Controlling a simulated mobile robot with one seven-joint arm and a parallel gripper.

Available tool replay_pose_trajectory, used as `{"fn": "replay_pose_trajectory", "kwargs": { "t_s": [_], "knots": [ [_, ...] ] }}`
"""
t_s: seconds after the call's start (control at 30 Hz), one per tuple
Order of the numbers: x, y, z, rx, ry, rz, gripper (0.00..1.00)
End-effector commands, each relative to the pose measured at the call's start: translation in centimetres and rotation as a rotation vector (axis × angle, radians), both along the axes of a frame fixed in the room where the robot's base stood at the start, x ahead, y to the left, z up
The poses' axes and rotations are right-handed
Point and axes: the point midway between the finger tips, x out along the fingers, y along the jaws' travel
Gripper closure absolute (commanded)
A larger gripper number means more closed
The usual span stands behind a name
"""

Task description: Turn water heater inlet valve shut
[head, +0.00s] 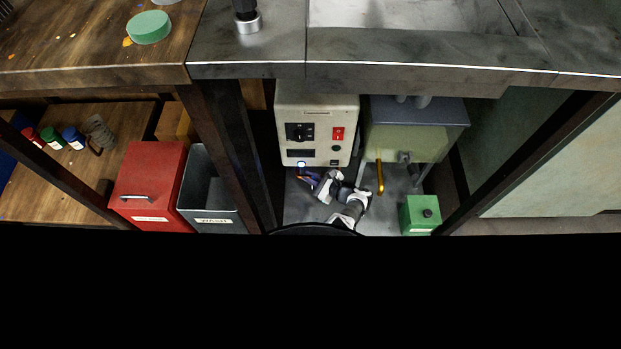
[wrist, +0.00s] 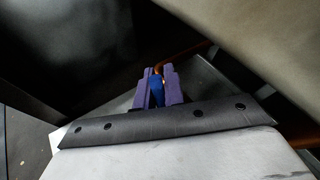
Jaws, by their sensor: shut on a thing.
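My gripper (wrist: 158,84) shows in the wrist view with its two purple fingers shut on a narrow blue handle (wrist: 157,93), which looks like the inlet valve's lever. A copper-coloured pipe (wrist: 184,53) runs from beside the fingertips up to the right. In the head view, a cream box (head: 318,116) with a black dial and red switch, apparently the water heater, stands under the counter. My gripper (head: 305,177) is low in front of its bottom left corner. The handle is too small there to judge its angle, and the valve body is mostly hidden.
A translucent tank (head: 405,135) on legs stands right of the box, with a yellow-orange pipe (head: 380,177) below it. A green box (head: 420,214) sits at the lower right. A dark post (head: 228,150), grey bin (head: 212,200) and red box (head: 150,185) are to the left.

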Motion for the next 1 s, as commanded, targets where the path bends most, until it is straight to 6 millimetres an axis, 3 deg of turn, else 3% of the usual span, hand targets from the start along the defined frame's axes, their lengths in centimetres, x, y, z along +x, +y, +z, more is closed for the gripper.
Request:
{"fn": "replay_pose_trajectory", "kwargs": {
  "t_s": [0.6, 1.0],
  "knots": [
    [0.0, -2.0, 0.7, 0.387, -0.001, -0.001, 1.0],
    [0.0, -2.4, 1.2, 0.483, 0.001, -0.001, 1.0]
  ]
}}
